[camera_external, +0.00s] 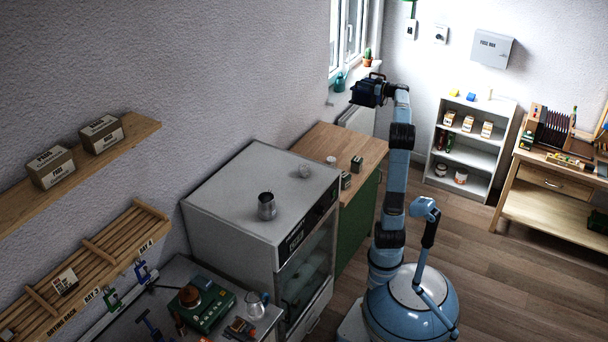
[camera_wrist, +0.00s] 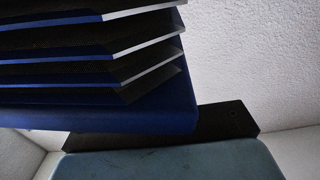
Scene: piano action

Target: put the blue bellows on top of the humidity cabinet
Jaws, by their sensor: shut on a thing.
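The blue bellows (camera_external: 363,94) is held up high in front of the window, at the end of my raised arm. It fills the upper left of the wrist view (camera_wrist: 110,112), with dark pleats and blue edges. My gripper (camera_external: 379,88) is shut on it; the fingertips are mostly hidden. The humidity cabinet (camera_external: 235,185) is the white cabinet with a glass door, below and left of my gripper in the external view.
A wooden-topped green cabinet (camera_external: 335,143) with small boxes and jars adjoins the humidity cabinet. A cactus (camera_external: 367,58) and a teal watering can (camera_external: 340,82) are on the windowsill close to my gripper. The cabinet top's left and front areas are clear.

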